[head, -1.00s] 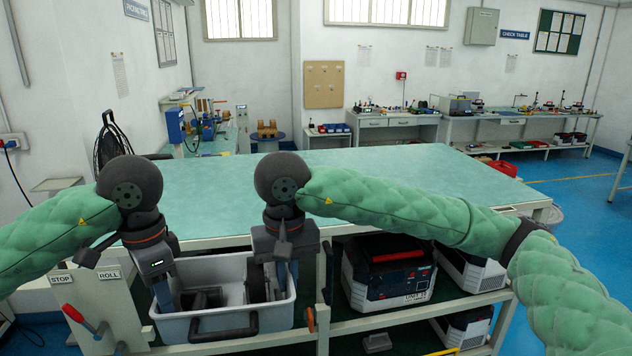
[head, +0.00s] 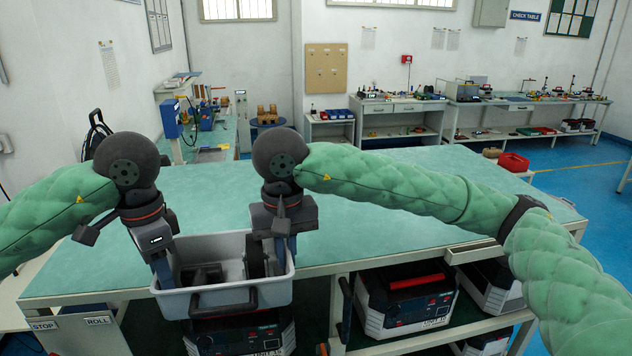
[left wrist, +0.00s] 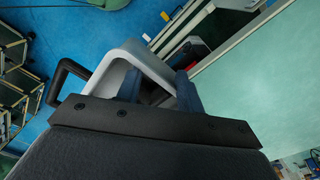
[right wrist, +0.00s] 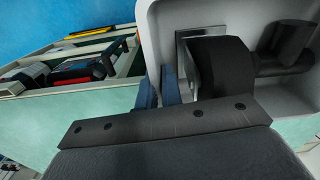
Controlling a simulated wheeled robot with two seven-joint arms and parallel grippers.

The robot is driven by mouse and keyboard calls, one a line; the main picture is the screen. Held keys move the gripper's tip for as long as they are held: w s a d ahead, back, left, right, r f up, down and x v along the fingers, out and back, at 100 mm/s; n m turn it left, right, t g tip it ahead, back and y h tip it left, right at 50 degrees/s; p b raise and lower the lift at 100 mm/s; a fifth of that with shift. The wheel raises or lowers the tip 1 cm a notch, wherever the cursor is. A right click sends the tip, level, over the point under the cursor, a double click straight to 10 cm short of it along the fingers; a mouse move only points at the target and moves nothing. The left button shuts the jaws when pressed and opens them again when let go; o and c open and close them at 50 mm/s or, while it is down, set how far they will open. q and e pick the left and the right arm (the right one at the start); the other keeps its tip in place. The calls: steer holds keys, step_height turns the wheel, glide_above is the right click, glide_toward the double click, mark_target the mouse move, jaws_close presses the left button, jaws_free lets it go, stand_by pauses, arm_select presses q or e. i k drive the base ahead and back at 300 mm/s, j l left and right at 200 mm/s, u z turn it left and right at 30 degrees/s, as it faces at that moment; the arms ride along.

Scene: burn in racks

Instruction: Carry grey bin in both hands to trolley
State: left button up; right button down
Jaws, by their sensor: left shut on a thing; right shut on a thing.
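The grey bin (head: 272,293) is held level in front of the green-topped bench, its rim overlapping the bench's front edge in the head view. Dark parts (right wrist: 225,65) lie inside it. My left gripper (head: 165,278) is shut on the bin's left wall, and my right gripper (head: 281,262) is shut on its right wall. The bin's pale rim (left wrist: 130,55) and black handle (left wrist: 62,82) show in the left wrist view. The bin also fills the upper right of the right wrist view (right wrist: 158,35). I cannot make out for sure which thing is the trolley.
The bench (head: 390,175) has a broad, clear top. Dark-and-white cased units (head: 405,297) stand on the shelf below it. A panel marked STOP and ROLL (head: 75,335) is at lower left. Dark shelf frames (left wrist: 15,75) stand on the blue floor in the left wrist view.

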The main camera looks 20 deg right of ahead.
mark_target(224, 226)
steer(key=i, duration=0.95)
